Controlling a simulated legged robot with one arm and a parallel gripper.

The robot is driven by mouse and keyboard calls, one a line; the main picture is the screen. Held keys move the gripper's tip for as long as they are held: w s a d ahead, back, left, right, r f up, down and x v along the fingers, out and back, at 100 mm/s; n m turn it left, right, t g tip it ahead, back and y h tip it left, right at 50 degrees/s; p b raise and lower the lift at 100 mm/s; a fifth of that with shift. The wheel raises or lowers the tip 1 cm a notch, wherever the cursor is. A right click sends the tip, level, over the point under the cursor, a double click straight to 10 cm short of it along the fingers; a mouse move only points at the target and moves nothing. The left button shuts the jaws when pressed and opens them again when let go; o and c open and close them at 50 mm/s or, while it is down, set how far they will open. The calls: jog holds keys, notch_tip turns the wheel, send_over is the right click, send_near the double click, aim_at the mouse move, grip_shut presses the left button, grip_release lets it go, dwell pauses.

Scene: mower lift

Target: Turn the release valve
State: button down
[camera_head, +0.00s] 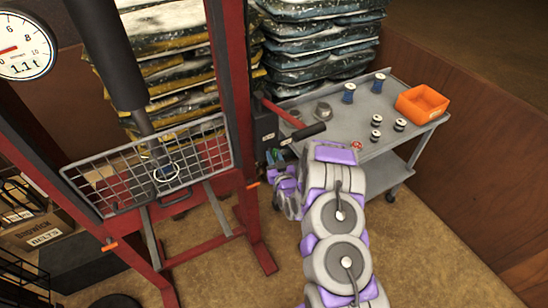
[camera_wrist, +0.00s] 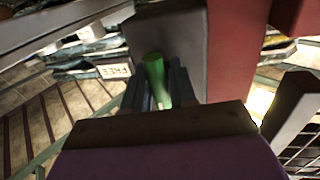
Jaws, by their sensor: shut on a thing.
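The release valve shows as a green handle (camera_wrist: 154,72) in the wrist view, in front of a grey block beside a red post. My gripper (camera_wrist: 158,90) has its dark fingers on either side of the handle and is shut on it. In the head view my gripper (camera_head: 277,160) is beside the red press frame (camera_head: 229,85), low near the grey pump box (camera_head: 266,125). Only a small bit of green shows there, and the handle's angle is hard to tell. The fingertips are partly hidden in both views.
A black-gripped red pump lever (camera_head: 302,133) sticks out above my gripper. A grey cart (camera_head: 385,148) stands to the right, holding an orange bin (camera_head: 421,104) and several small parts. A wire guard (camera_head: 110,190) hangs on the frame. A gauge (camera_head: 22,47) is at upper left.

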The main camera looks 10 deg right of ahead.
jog(key=m, duration=0.3)
jog(key=shift+a+f+m+g+b, duration=0.1)
jog(key=shift+m+g+b, duration=0.3)
jog(key=m+b, duration=0.1)
jog(key=m, duration=0.3)
jog(key=shift+g+y, duration=0.3)
jog(key=shift+g, duration=0.1)
jog(key=m+b, duration=0.2)
jog(key=m, duration=0.1)
jog(key=shift+a+m+g+y, duration=0.1)
jog(key=shift+m+g+y, duration=0.2)
jog(key=shift+m+y, duration=0.1)
jog(key=shift+r+m+y+b, duration=0.25)
jog(key=shift+m+b, duration=0.25)
jog(key=shift+m, duration=0.35)
jog(key=shift+r+m+y+b, duration=0.1)
jog(key=shift+m+y+b, duration=0.15)
jog(key=shift+m+b, duration=0.45)
jog(key=shift+m+g, duration=0.25)
jog(key=shift+g, duration=0.05)
jog(key=c, duration=1)
grip_release()
